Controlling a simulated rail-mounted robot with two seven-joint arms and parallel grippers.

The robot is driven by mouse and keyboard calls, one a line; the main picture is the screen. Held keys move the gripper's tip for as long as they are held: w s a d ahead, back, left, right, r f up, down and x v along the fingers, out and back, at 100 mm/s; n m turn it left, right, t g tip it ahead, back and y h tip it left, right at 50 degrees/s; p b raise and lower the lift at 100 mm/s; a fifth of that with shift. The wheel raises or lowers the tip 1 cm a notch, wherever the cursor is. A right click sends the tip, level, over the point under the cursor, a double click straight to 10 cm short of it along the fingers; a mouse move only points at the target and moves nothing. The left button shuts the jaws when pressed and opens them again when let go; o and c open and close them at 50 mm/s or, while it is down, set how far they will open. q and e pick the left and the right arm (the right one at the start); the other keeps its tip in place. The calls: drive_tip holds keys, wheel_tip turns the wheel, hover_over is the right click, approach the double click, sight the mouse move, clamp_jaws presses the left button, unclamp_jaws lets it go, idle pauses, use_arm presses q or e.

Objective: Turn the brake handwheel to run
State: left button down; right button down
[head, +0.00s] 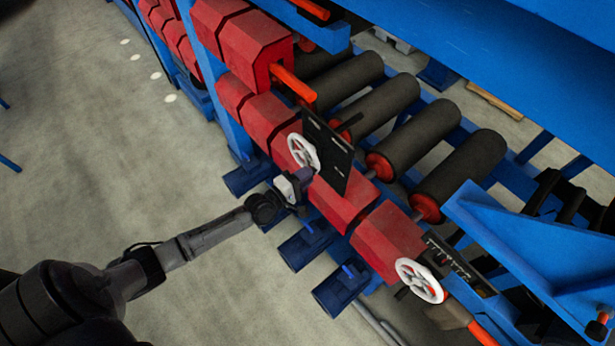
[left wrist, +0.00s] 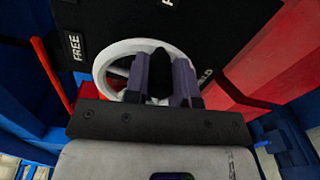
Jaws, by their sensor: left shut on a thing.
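A white spoked handwheel (head: 303,152) stands on a black panel (head: 327,150) in the middle of the head view. My left gripper (head: 304,175) reaches it from the lower left and is shut on its near rim. In the left wrist view, the purple-grey fingers (left wrist: 161,76) cover the right and lower part of the white wheel (left wrist: 108,62). The label FREE (left wrist: 76,47) shows to the left of the wheel. Another label at the right is partly hidden by the fingers, and one at the top is cut off. My right gripper is not in view.
A second white handwheel with red parts (head: 420,281) stands at the lower right, near another black panel (head: 460,263). Red housings (head: 390,243), dark rollers (head: 458,176) and blue motors (head: 341,291) surround the panel. The grey floor (head: 110,190) at left is open.

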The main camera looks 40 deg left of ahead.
use_arm(q)
drive_tip(key=shift+r, duration=0.1)
idle(0.4)
drive_tip(key=c, duration=0.9)
unclamp_jaws()
drive_tip(key=shift+c, duration=0.2)
drive_tip(key=s+a+b, duration=0.2)
drive_tip(key=s, duration=1.1)
drive_tip(key=shift+s, duration=0.3)
drive_tip(key=shift+a, duration=0.1)
